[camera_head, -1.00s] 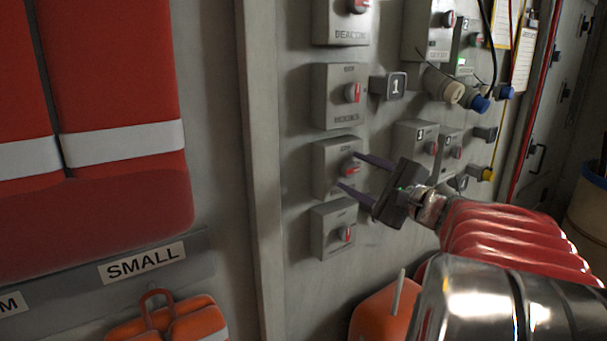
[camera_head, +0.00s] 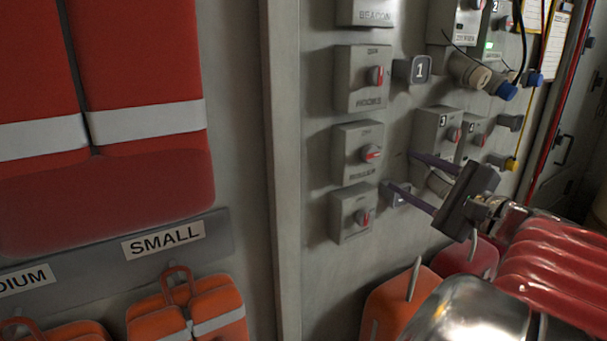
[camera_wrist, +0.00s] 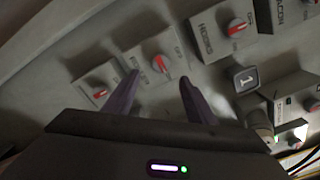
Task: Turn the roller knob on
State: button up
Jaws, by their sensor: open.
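The roller knob (camera_head: 371,153) is a grey dial with a red pointer on a grey wall box (camera_head: 345,165). Its pointer lies nearly sideways, slanted to the right, while the knobs above and below point more upright. My gripper (camera_head: 399,170) is open and empty, to the right of the roller box, with its two dark fingers aimed toward the wall and clear of the knob. In the wrist view the roller knob (camera_wrist: 162,64) shows beyond and between the spread fingertips (camera_wrist: 160,76), with a gap in front of it.
Another knob box (camera_head: 360,78) sits above and one (camera_head: 352,212) below. Red bags hang at left. Orange bags (camera_head: 395,305) lie below my arm.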

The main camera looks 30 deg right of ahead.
jog(key=shift+s, duration=2.15)
